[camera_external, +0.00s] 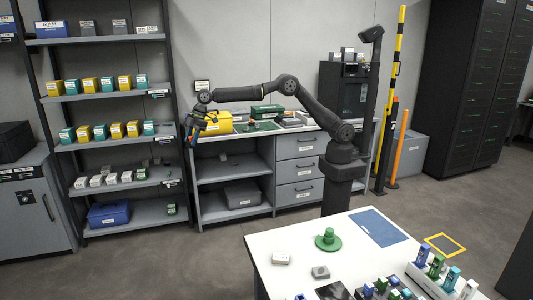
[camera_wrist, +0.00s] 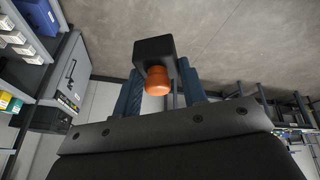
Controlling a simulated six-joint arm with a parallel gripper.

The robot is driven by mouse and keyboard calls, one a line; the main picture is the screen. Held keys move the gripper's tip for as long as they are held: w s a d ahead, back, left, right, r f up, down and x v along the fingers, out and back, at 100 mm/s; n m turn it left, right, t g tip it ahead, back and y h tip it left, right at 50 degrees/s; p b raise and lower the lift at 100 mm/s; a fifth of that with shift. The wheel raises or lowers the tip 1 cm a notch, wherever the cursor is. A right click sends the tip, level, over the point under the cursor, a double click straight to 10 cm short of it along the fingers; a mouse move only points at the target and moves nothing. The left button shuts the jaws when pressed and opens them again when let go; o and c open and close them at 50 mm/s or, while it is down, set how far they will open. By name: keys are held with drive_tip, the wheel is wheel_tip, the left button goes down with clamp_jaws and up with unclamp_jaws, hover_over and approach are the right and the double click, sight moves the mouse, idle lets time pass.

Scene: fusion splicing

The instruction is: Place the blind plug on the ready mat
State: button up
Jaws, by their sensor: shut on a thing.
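My gripper (camera_external: 191,138) hangs at the end of the outstretched arm, in front of the shelving at the left of the back bench. In the wrist view, its blue fingers (camera_wrist: 160,72) are shut on a black block with a round orange end, which I take to be the blind plug (camera_wrist: 154,48). It is held in the air with floor behind it. In the external view the plug is too small to make out clearly. A flat blue mat (camera_external: 379,228), possibly the ready mat, lies bare on the white front table, far to the right of my gripper.
A yellow case (camera_external: 217,124) stands on the back bench near my gripper.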

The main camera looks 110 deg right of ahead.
drive_tip(key=s+d+m+h, duration=0.15)
drive_tip(key=s+d, duration=0.35)
drive_tip(key=d, duration=1)
drive_tip(key=s+d+m, duration=0.3)
drive_tip(key=s+d, duration=0.3)
drive_tip(key=d, duration=0.8)
drive_tip(key=s+d+m+h, duration=0.1)
drive_tip(key=s+d+m, duration=0.3)
drive_tip(key=d, duration=1.1)
drive_tip(key=s+d+m+g+h, duration=0.1)
drive_tip(key=s+d+m, duration=0.1)
drive_tip(key=s+d, duration=0.9)
drive_tip(key=s+d+m+g+h, duration=0.15)
drive_tip(key=s+d, duration=0.55)
drive_tip(key=s, duration=0.8)
drive_tip(key=s+d+m, duration=0.3)
drive_tip(key=s+d, duration=0.6)
drive_tip(key=s, duration=0.4)
drive_tip(key=w+f, duration=1.1)
drive_tip(key=shift+d+f, duration=0.25)
drive_tip(key=shift+d, duration=0.05)
drive_tip(key=shift+w+f, duration=0.3)
drive_tip(key=shift+w, duration=0.15)
drive_tip(key=shift+f, duration=1.95)
drive_tip(key=shift+f, duration=0.1)
